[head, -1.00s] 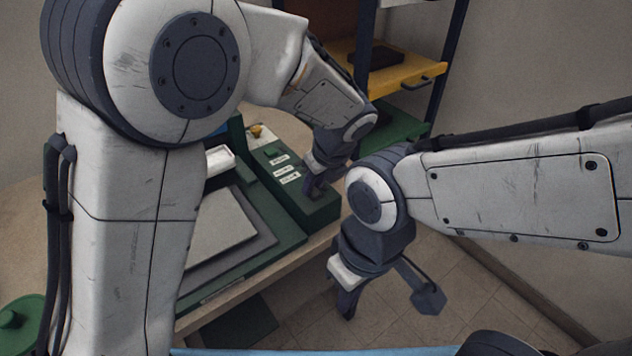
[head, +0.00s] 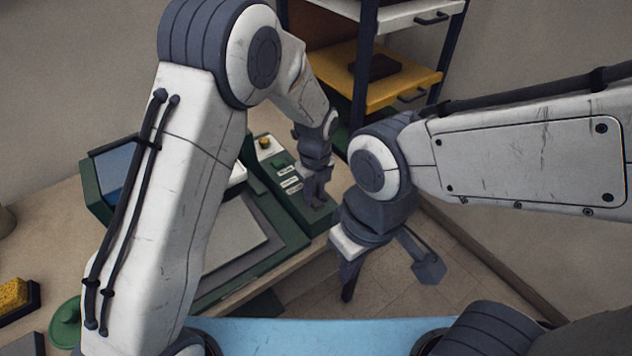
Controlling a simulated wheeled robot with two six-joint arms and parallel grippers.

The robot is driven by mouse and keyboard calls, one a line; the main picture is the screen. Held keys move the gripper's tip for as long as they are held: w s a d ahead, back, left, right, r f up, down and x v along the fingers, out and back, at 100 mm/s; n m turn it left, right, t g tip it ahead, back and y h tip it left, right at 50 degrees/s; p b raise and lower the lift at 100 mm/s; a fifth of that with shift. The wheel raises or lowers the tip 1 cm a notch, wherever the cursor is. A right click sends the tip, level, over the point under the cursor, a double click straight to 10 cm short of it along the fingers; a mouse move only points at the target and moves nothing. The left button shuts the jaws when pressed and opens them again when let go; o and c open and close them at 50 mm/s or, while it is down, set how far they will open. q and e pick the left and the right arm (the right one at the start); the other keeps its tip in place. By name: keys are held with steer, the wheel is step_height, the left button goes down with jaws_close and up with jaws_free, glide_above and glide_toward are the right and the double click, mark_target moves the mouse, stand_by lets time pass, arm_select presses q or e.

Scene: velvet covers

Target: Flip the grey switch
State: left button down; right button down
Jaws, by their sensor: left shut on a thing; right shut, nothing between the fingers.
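A green control box (head: 262,170) stands on the desk, with a row of white labels and a small green knob (head: 278,161) on its top. My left gripper (head: 319,203) points down at the box's near right end. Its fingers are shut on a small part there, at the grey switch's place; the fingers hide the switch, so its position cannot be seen. My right gripper (head: 347,292) is shut and empty, hanging over the floor in front of the desk, apart from the box.
A yellow button (head: 265,143) sits at the far end of the box. A grey pad (head: 240,240) lies left of it. A shelf with a yellow drawer (head: 385,80) stands behind. A yellow sponge (head: 14,294) is at the far left. Floor at the right is clear.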

mark_target(315, 200)
arm_select(q)
steer(key=shift+w, duration=0.15)
steer(key=shift+r, duration=0.1)
steer(key=c, duration=0.7)
jaws_free()
steer(key=shift+d+r+b, duration=0.1)
steer(key=shift+r+b, duration=0.7)
steer(key=shift+r, duration=4.4)
steer(key=shift+s, duration=0.25)
